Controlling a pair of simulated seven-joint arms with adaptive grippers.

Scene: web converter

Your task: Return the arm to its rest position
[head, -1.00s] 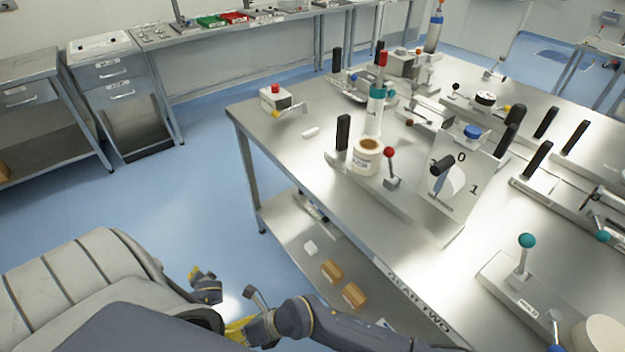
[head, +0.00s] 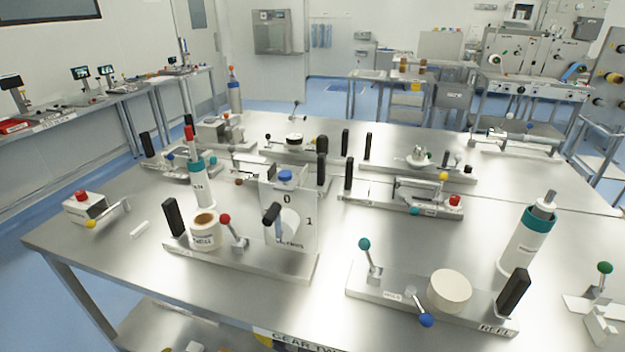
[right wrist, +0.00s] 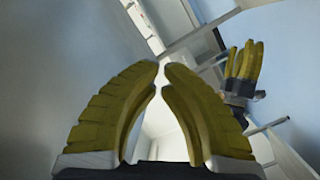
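My right gripper (right wrist: 162,64) fills the middle of the right wrist view. Its two yellow ribbed fingers lean together with their tips almost meeting, and nothing is held between them. Another gripper with yellow fingers, my left one (right wrist: 243,58), shows at the right of that view, apart from the right gripper; its finger gap is too small to judge. Neither arm nor gripper is in the head view now.
A steel table (head: 130,270) bears several fixtures, including a switch panel marked 0 and 1 (head: 305,225), a teal-knobbed fixture (head: 375,285) and a white-teal bottle (head: 525,240). Its left front corner is mostly bare. A bench (head: 60,120) stands along the left wall.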

